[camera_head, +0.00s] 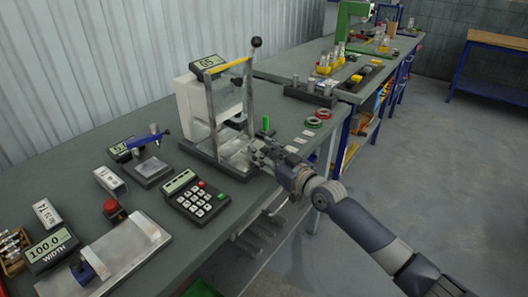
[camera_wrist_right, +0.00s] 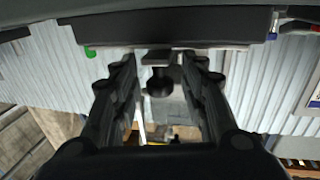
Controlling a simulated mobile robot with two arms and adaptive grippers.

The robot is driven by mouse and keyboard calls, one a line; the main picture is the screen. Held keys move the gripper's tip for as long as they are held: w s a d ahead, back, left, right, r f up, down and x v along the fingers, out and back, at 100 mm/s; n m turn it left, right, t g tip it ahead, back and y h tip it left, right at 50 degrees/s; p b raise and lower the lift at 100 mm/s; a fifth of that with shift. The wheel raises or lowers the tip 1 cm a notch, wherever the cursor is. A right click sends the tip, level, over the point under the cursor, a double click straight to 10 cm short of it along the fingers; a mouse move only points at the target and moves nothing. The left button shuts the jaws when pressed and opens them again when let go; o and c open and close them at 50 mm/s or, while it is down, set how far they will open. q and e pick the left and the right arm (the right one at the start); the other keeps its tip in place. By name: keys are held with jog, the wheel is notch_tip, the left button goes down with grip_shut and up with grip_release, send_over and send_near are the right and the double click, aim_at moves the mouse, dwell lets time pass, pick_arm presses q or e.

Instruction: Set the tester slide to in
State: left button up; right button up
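The tester (camera_head: 215,112) stands on the grey bench, a white body with a metal frame, a small display on top and a black-knobbed lever rising at its right. My right gripper (camera_head: 260,150) reaches in from the right, low at the front of the tester's base. In the right wrist view my right gripper (camera_wrist_right: 160,66) is open, with its two dark fingers apart. A dark round knob on a short stem (camera_wrist_right: 160,86) shows between them, with a gap on each side. The gripper hides the slide area in the head view, so its setting is unclear. My left gripper is not in view.
A keypad with a display (camera_head: 196,195) stands in front of the tester. A green peg (camera_head: 266,124) and red and green rings (camera_head: 318,118) lie behind my gripper. A blue-handled fixture (camera_head: 148,150) stands to the left. The floor on the right is open.

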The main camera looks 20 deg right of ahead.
grip_shut()
jog(key=shift+w+a+b, duration=0.3)
jog(key=shift+w, duration=0.05)
jog(key=shift+a+b+x, duration=0.3)
jog(key=shift+b+x, duration=0.1)
jog(key=shift+x, duration=1)
jog(key=shift+s, duration=0.15)
jog(key=shift+d, duration=0.1)
jog(key=shift+o, duration=1.1)
grip_release()
jog(key=v, duration=1.2)
